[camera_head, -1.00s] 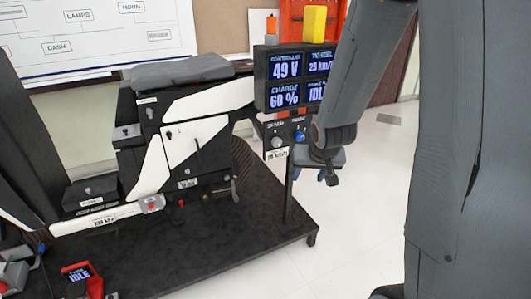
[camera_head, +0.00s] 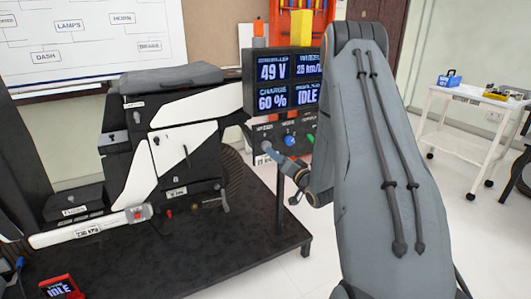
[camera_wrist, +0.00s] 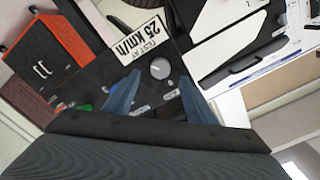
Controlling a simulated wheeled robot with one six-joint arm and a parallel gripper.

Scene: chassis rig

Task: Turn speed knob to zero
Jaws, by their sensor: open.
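The grey round knob (camera_head: 267,146) sits at the left of the black control panel (camera_head: 275,132), below the display. In the wrist view the knob (camera_wrist: 160,68) shows beside a white label (camera_wrist: 140,43) reading 25 km/h. My gripper (camera_head: 282,163) is close to the panel, just below and right of this knob. In the wrist view its two blue fingers (camera_wrist: 160,86) are apart and empty, with the knob between and just beyond their tips. I cannot tell whether they touch it. The knob's pointer is too small to read.
A blue knob (camera_head: 289,140) and a green control (camera_head: 310,138) sit right of the grey knob. The display (camera_head: 286,82) above reads 49 V, 60 % and IDLE. A motorcycle-like rig (camera_head: 170,150) stands left. A white trolley (camera_head: 465,130) stands far right.

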